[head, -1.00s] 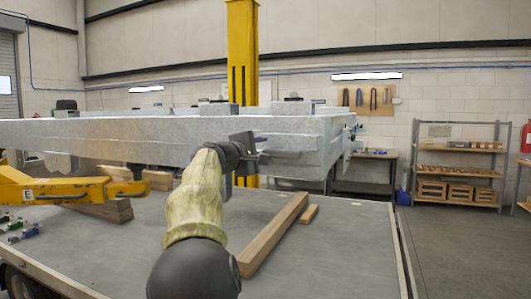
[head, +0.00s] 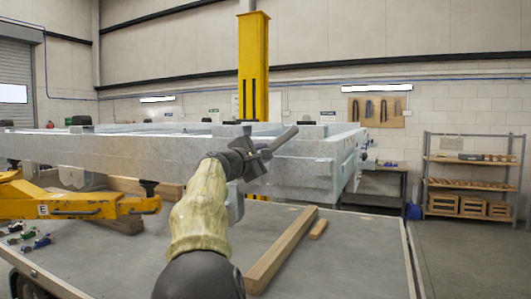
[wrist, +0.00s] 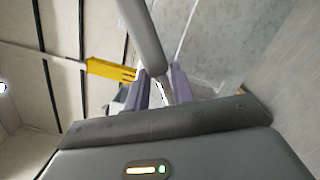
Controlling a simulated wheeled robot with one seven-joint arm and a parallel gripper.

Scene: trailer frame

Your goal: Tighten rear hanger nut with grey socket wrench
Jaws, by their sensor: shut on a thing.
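My gripper (head: 257,160) is shut on the grey socket wrench (head: 280,140), in front of the near side of the galvanised trailer frame (head: 120,150). The wrench's bar slants up to the right across the frame in the head view. In the wrist view, the wrench (wrist: 142,35) runs from the top edge down to the two fingers of my gripper (wrist: 160,88). I cannot see its socket end clearly. I cannot make out the rear hanger nut in either view, nor whether the wrench touches the frame.
A yellow lifting arm (head: 75,203) and several coloured-handled tools (head: 38,242) are at the left. Long timber (head: 282,250) and a short block (head: 318,229) lie on the grey deck (head: 365,250). A yellow post (head: 253,70) stands behind the frame. Shelves (head: 470,182) stand at the right.

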